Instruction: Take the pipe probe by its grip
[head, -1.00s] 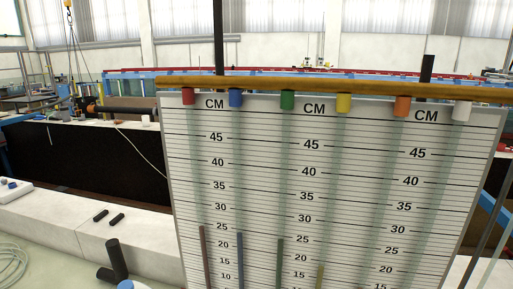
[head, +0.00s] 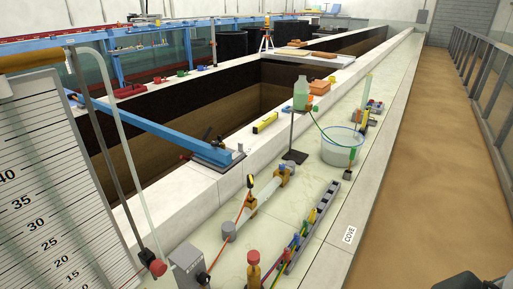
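A short clear pipe (head: 264,201) lies on the pale bench top between yellow-banded fittings. A thin upright piece with a black and yellow top (head: 249,182) stands beside the pipe. It may be the pipe probe with its grip, but it is too small to tell. An orange-red line runs near it toward a grey box (head: 188,262). Neither gripper shows in the head view. A dark rounded shape at the bottom right edge may be part of me.
A striped centimetre board (head: 50,180) stands at left. A white bucket (head: 340,150), green bottle (head: 301,95), yellow level (head: 265,123) and grey rail (head: 318,212) occupy the bench. A blue beam (head: 150,125) crosses the dark channel. The brown floor at right is clear.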

